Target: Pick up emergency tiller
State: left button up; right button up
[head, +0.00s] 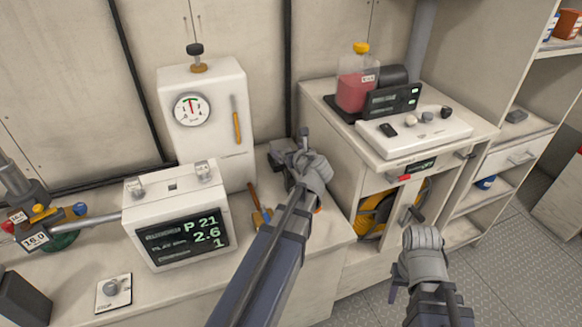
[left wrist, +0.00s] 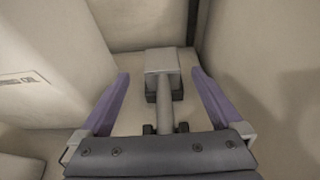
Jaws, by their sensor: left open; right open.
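A grey, blocky-headed piece with a straight shaft (left wrist: 163,60), which looks like the emergency tiller, lies on the beige surface in the left wrist view. My left gripper (left wrist: 160,75) is open, with one purple finger on each side of it and gaps between. The shaft's near end runs out of sight under the gripper body. In the head view my left gripper (head: 284,152) is over the back of the counter, in the corner by the white cabinet, and hides most of the piece. My right gripper (head: 424,240) is open over the floor, before the right-hand unit.
A white gauge cabinet (head: 205,135) and a display box (head: 180,215) stand left of my left gripper. A wooden-handled tool (head: 259,208) lies close by. A unit (head: 345,115) with a red-liquid bottle (head: 356,80) stands to the right. Floor (head: 510,260) is clear at lower right.

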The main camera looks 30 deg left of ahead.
aim_at(282, 147)
pick_arm(q)
jog(key=shift+x, duration=1)
jog(key=shift+w+a+f+b, duration=0.3)
jog(key=shift+f+b, duration=0.1)
jog(key=shift+b, duration=0.2)
jog(key=b+x, duration=0.1)
jog(key=x, duration=0.2)
jog(key=shift+w+f+b, duration=0.15)
jog(key=shift+f+b, duration=0.15)
jog(key=shift+b, duration=0.1)
jog(key=shift+w+a+f, duration=0.1)
jog(key=shift+w+a, duration=0.1)
jog(key=shift+a, duration=0.1)
jog(key=shift+c, duration=0.4)
grip_shut()
